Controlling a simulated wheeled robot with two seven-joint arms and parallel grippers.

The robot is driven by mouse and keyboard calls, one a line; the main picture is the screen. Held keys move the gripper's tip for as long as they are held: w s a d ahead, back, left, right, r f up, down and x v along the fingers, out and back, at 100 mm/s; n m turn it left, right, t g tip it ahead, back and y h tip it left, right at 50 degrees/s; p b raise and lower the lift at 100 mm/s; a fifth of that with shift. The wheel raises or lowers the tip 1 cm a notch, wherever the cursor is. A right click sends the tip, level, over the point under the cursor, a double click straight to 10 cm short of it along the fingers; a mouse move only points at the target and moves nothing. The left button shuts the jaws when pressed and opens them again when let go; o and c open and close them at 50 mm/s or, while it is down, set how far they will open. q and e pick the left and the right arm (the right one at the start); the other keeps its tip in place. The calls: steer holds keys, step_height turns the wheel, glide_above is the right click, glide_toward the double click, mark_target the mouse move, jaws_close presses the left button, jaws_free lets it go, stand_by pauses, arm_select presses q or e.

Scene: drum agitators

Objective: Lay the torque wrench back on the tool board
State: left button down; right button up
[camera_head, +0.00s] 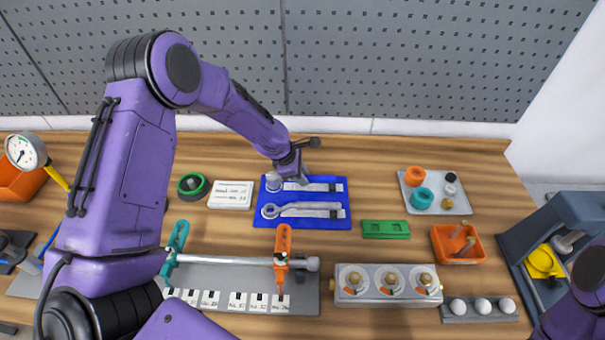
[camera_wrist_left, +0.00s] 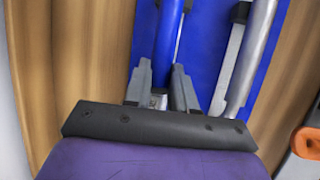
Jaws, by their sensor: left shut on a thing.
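The blue tool board (camera_head: 305,222) lies flat on the bench with two pale tool outlines. My left gripper (camera_head: 287,183) is low over the board's upper row, its fingers shut. In the wrist view my left gripper (camera_wrist_left: 160,97) has its fingers around the torque wrench, whose rounded blue handle (camera_wrist_left: 171,35) runs away from them. A pale strip of the board shows beside the handle. In the head view the gripper hides most of the wrench, so I cannot tell whether it touches the board. A silver spanner (camera_head: 304,209) lies in the lower row.
A white labelled block (camera_head: 231,195) and a green-black ring (camera_head: 193,186) stand left of the board. A green block (camera_head: 385,229) is to its right. An orange clamp (camera_head: 282,250) stands just in front. Only a little of my right arm shows at lower right.

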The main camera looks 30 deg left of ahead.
arm_select(q)
steer(key=shift+f, duration=0.15)
steer(key=c, duration=0.8)
jaws_free()
steer(key=shift+c, duration=0.2)
steer(key=b+v, duration=0.1)
steer(key=v, duration=0.9)
steer(key=shift+r+b, duration=0.2)
steer(key=shift+b, duration=0.2)
